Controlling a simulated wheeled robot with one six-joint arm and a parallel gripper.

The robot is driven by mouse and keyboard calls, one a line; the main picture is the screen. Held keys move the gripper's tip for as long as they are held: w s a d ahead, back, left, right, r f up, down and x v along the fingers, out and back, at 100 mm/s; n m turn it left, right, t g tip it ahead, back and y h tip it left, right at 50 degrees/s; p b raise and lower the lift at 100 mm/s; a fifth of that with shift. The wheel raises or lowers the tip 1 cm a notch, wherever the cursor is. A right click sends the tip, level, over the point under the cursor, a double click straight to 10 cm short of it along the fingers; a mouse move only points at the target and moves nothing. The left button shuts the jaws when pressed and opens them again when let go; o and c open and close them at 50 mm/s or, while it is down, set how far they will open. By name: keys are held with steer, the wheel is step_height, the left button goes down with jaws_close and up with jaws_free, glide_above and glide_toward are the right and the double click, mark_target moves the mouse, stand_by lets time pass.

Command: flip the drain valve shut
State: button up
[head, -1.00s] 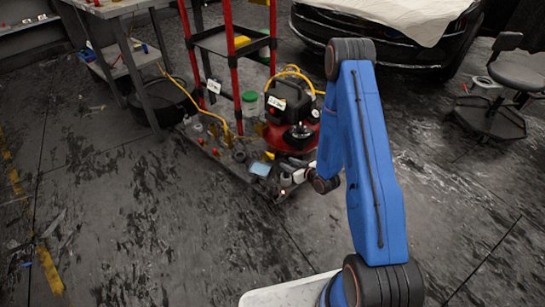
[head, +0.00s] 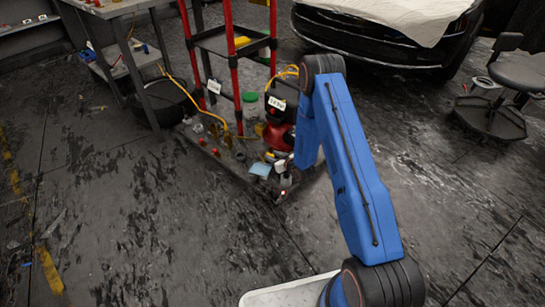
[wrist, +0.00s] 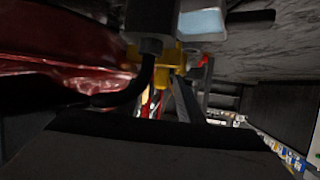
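The red compressor tank (head: 277,137) stands on the low cart; my blue arm partly covers it. It fills the left of the wrist view (wrist: 60,75). A yellow brass-like fitting (wrist: 170,60), seemingly the drain valve, shows in the wrist view beside a bent black pipe. A small red piece (wrist: 204,62), perhaps its lever, sits right of the fitting; its exact position is unclear. My gripper (head: 285,179) is low at the cart's front, near the tank, and mostly hidden in the head view. I cannot make out its fingers or whether they are open.
A light blue pad (head: 261,169) lies on the cart next to my gripper; several small items stand to its left. The red-posted rack (head: 232,60) and yellow hose (head: 182,88) are behind. A car (head: 390,40) is at the back; the floor in front is clear.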

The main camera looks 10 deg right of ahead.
steer(key=shift+w+a, duration=0.1)
steer(key=shift+c, duration=0.6)
jaws_close()
steer(key=shift+w+d+n+y, duration=0.15)
steer(key=shift+d+n+y, duration=0.15)
steer(key=shift+n+y, duration=0.1)
steer(key=shift+w+d+n+g+y, duration=0.1)
steer(key=shift+d+n+g+y, duration=0.05)
steer(key=shift+n+g+y, duration=0.35)
steer(key=shift+w+d+n+g+y, duration=0.1)
steer(key=shift+d+n+g+y, duration=0.05)
steer(key=shift+n+g+y, duration=0.3)
steer(key=shift+o, duration=0.6)
jaws_free()
steer(key=v, duration=1.7)
steer(key=shift+s, duration=0.2)
